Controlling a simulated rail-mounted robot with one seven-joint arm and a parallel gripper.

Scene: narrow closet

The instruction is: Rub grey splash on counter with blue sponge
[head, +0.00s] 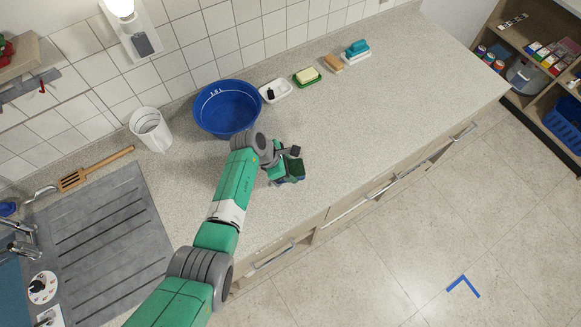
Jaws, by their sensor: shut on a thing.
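My gripper (286,166) is low over the counter (400,110), right of and below the blue basin. It is shut on a small dark green block (293,168), partly hidden by the fingers; I cannot tell whether the block touches the counter. A teal-blue sponge-like block (357,47) sits on a white dish at the back of the counter, well away from my gripper. I cannot make out a grey splash on the speckled counter; my arm and gripper cover part of the surface.
A grey draining mat (105,235) lies left. The counter's right part is clear.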

